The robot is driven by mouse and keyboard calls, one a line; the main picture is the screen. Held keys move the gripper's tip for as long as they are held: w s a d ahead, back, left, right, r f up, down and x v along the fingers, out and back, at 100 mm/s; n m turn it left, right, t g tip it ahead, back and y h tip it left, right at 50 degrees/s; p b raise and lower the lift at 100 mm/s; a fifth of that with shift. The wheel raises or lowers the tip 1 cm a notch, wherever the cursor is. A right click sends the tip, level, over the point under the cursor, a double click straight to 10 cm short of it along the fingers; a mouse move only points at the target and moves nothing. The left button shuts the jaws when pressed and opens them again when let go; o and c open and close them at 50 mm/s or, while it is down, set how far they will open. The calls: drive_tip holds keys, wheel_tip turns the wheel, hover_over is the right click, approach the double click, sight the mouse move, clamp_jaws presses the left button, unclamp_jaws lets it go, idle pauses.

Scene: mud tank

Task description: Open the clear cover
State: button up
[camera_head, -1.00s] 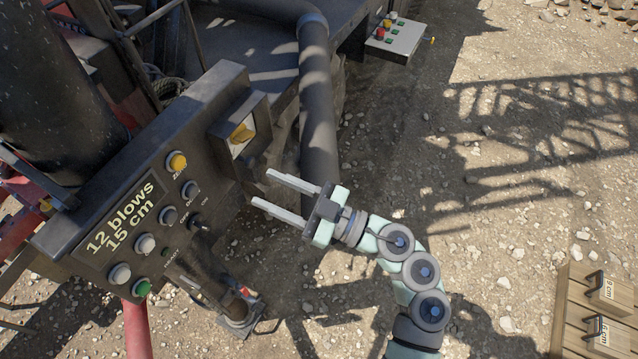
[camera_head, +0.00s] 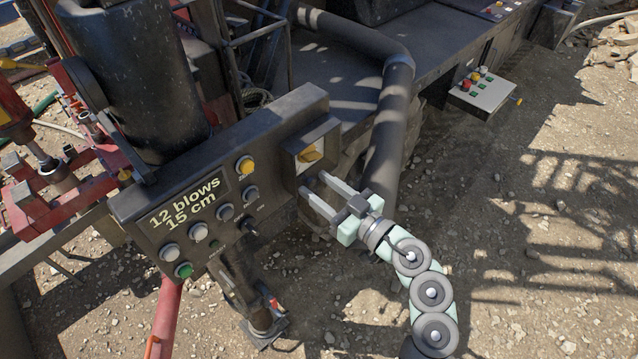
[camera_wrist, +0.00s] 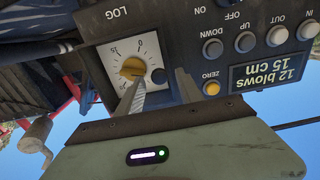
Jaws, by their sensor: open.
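The clear cover itself is hard to make out in either view. A white dial face with a yellow knob (camera_head: 309,154) sits in a dark hooded box (camera_head: 327,130) at the right end of the control panel. In the wrist view one finger overlaps the dial; contact cannot be told.
The panel (camera_head: 165,190) carries several buttons and a display reading "12 blows 15 cm". A thick dark pipe (camera_head: 390,120) runs behind my gripper. A small button box (camera_head: 485,92) stands at the upper right. Open gravel lies to the right.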

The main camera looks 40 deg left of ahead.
drive_tip(key=shift+a, duration=0.25)
clamp_jaws()
idle(0.3)
idle(0.9)
